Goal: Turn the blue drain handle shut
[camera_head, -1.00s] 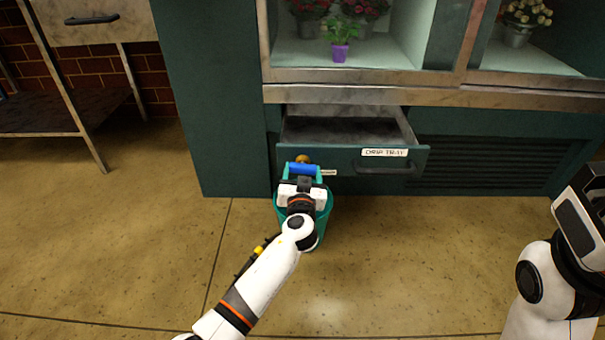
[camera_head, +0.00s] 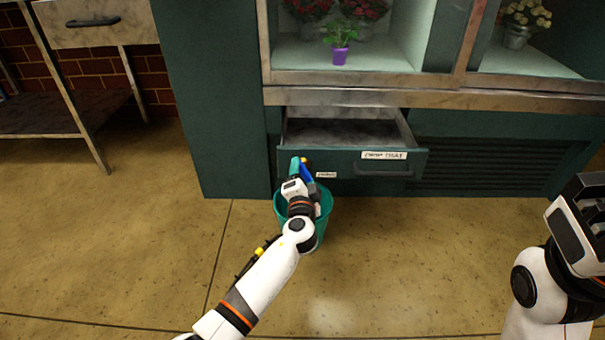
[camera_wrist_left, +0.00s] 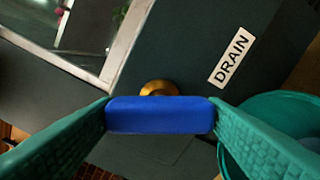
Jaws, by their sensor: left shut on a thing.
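The blue drain handle (camera_wrist_left: 160,115) fills the middle of the left wrist view, in front of a brass fitting (camera_wrist_left: 158,88) on the dark green drawer front. It also shows small in the head view (camera_head: 307,173), partly covered by my gripper. My left gripper (camera_head: 302,167) is shut on the handle; its teal fingers (camera_wrist_left: 160,117) press on the handle's two ends. In the head view the handle and fingers stand steeply tilted. My right gripper (camera_head: 585,225) is at the right edge, and its fingertips do not show clearly.
The drip tray drawer (camera_head: 345,165) is pulled out, below the flower display. A white DRAIN label (camera_wrist_left: 232,57) is beside the fitting. A teal bucket (camera_head: 325,208) stands on the floor under my left gripper. A steel table (camera_head: 90,115) is at the left. Open floor lies in front.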

